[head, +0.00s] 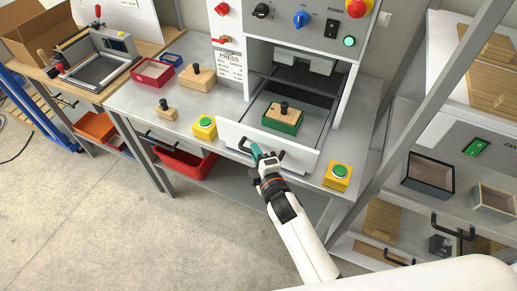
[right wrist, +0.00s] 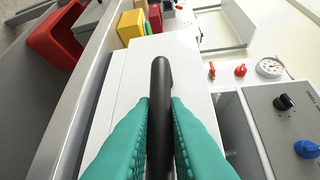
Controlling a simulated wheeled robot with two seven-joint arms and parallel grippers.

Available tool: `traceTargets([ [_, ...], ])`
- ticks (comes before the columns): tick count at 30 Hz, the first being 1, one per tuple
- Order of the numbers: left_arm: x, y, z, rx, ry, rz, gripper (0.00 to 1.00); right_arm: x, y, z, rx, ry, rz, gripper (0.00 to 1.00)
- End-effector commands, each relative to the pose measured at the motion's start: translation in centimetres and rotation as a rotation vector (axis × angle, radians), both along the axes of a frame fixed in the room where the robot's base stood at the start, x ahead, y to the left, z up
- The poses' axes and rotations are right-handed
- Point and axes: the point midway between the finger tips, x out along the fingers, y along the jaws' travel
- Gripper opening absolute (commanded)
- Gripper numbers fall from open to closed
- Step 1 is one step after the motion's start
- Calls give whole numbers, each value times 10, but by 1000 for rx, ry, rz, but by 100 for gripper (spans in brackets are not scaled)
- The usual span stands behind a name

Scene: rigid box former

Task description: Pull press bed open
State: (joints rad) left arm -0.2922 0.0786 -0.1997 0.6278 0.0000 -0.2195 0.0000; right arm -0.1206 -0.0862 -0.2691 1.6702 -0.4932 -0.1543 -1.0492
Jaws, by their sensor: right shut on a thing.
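The press (head: 305,55) stands on the grey bench, with its bed (head: 318,121) out in front of the opening under the press head. The bed has a white front panel (head: 298,157) with a black handle (head: 243,147). A green former with a wooden block (head: 282,119) and dark knob sits on the bed. My right gripper (head: 262,157) has its teal fingers at the handle. In the right wrist view, the fingers close on both sides of the black handle bar (right wrist: 160,100). My left gripper is not in view.
Yellow boxes with green buttons (head: 204,128) (head: 338,177) stand either side of the bed. Wooden blocks (head: 199,77) and a red tray (head: 152,74) lie on the bench at left. A slanted grey frame post (head: 405,120) stands at right. Floor in front is clear.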

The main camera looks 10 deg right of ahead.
Motion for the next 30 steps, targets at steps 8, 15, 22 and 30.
traceTargets([
  [8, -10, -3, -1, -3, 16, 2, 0, -2, 1, -2, 1, 3, 2, 0],
  [15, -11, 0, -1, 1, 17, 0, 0, -1, 1, -1, 1, 2, 1, 34],
  [22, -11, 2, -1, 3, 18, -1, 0, -1, 1, -1, 0, 1, 1, 34],
  [30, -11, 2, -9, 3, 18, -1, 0, -30, -6, 0, 0, 3, 1, 34],
])
